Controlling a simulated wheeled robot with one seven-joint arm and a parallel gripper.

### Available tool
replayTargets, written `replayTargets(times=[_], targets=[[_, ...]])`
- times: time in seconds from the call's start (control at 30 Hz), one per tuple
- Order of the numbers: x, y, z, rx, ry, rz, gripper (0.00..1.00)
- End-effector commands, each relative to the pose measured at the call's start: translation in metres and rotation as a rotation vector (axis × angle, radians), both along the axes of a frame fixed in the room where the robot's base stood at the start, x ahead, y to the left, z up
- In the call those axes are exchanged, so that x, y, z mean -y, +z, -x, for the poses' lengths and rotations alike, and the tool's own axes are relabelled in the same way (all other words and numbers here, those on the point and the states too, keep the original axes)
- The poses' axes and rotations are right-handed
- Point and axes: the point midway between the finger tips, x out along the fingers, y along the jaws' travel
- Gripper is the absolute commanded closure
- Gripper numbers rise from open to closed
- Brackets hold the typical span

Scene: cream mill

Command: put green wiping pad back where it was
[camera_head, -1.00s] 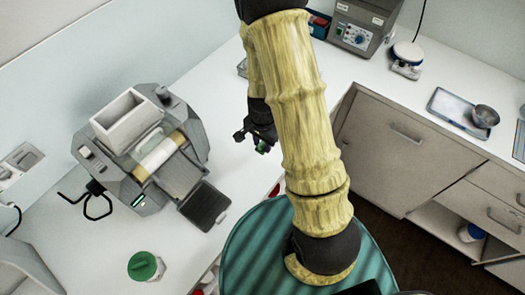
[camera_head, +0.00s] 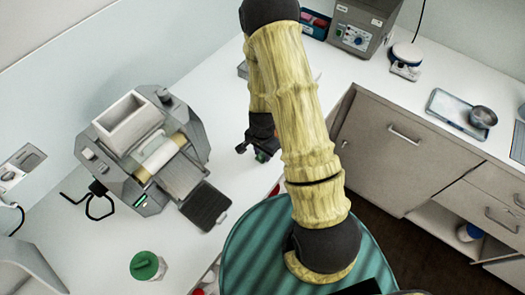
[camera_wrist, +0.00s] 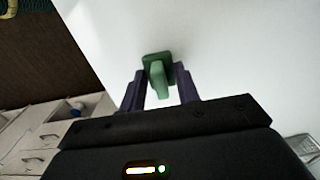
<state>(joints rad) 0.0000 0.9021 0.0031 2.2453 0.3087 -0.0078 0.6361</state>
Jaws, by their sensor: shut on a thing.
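The green wiping pad (camera_wrist: 158,68) is between the fingertips of my gripper (camera_wrist: 158,88) in the wrist view. The fingers are shut on its raised grip, and its flat base faces the white worktop. In the head view my gripper (camera_head: 257,150) hangs over the worktop, right of the mill, with a small bit of the green pad (camera_head: 262,156) showing at its tips. My arm hides part of the gripper. I cannot tell whether the pad touches the worktop.
The grey roller mill (camera_head: 145,150) stands left of my gripper, its dark tray (camera_head: 205,205) reaching toward the front. A green-lidded jar (camera_head: 147,266) stands at the front left. A grey device (camera_head: 362,25) and a metal tray (camera_head: 452,113) are at the right.

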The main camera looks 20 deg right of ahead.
Motion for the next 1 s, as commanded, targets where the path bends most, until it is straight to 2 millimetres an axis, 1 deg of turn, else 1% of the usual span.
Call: replayTargets(times=[0.27,0.3,0.37,0.4,0.73,0.87,1.0], targets=[[0.000,-0.003,0.000,0.000,0.000,0.000,0.86],[0.000,-0.003,0.000,0.000,0.000,0.000,0.66],[0.000,-0.002,0.000,0.000,0.000,0.000,0.55],[0.000,-0.002,0.000,0.000,0.000,0.000,0.47],[0.000,-0.001,0.000,0.000,0.001,0.000,0.46],[0.000,0.004,-0.001,0.001,0.001,0.000,0.46],[0.000,0.017,-0.001,0.003,0.002,0.000,0.46]])
